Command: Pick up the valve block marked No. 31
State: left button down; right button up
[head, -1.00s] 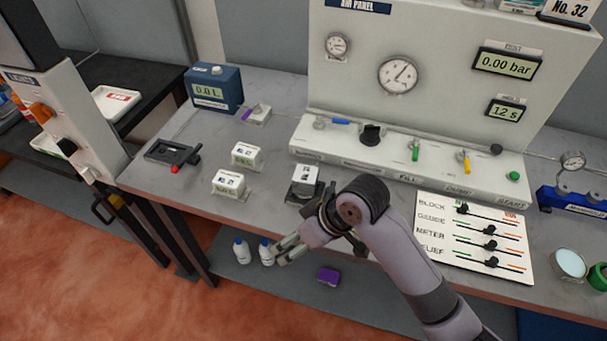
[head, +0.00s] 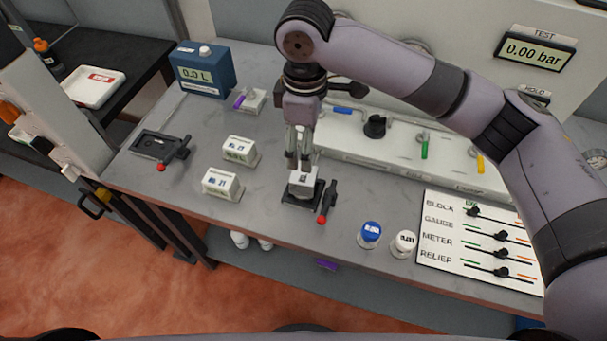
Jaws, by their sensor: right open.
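My right gripper (head: 299,163) points straight down, open, with its fingertips just above or beside the top of a white block (head: 303,184). That block sits in a black clamp fixture with a red-tipped lever (head: 326,203); the fingers partly cover it and I cannot read its number. Two more white valve blocks stand to the left on the table. The nearer one (head: 222,184) has a label that seems to end in 1, perhaps No. 31. The farther one (head: 240,150) has a label too small to read surely. My left gripper is not in view.
An empty black fixture (head: 160,147) with a red-tipped lever is at the left. A blue meter box (head: 204,72) stands behind. Blue-capped (head: 370,233) and white-capped (head: 404,243) bottles stand near the front edge, beside the slider board (head: 475,268). The panel base (head: 380,155) lies behind my gripper.

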aim_at(304, 177)
notch_tip(304, 177, down, 10)
jog(key=shift+r+p, duration=0.15)
jog(key=shift+p, duration=1.05)
jog(key=shift+f, duration=0.4)
jog(key=f, duration=0.1)
jog(key=f+p, duration=0.1)
jog(key=f, duration=0.1)
jog(key=f+p, duration=0.1)
jog(key=shift+w+a+f, duration=0.1)
jog(key=shift+w+f, duration=0.1)
jog(key=shift+w, duration=0.1)
jog(key=shift+f, duration=0.3)
jog(key=shift+c, duration=0.4)
jog(key=shift+r, duration=0.1)
grip_shut()
